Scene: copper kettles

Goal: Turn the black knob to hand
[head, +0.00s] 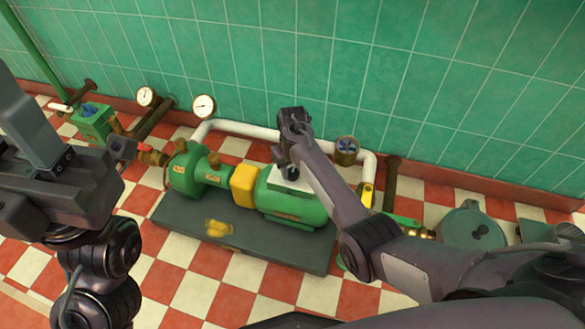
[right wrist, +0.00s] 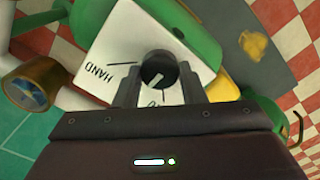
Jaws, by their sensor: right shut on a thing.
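The black knob (right wrist: 158,68) sits on a white plate (right wrist: 125,35) with HAND printed at its left in the right wrist view. A white line on the knob slants toward the lower left of that view, not toward the HAND mark. A second label below the knob is partly hidden by my gripper. My right gripper (right wrist: 160,84) is shut on the knob, one finger on each side. In the head view the right gripper (head: 288,168) is over the white plate (head: 290,184) on the green motor (head: 292,208). My left gripper (head: 120,150) is at the left; its jaws are unclear.
The motor and a green pump (head: 186,172) stand on a dark base (head: 250,240), joined by a yellow guard (head: 244,185). A green lidded pot (head: 470,228) is at right. Checkered floor in front is clear.

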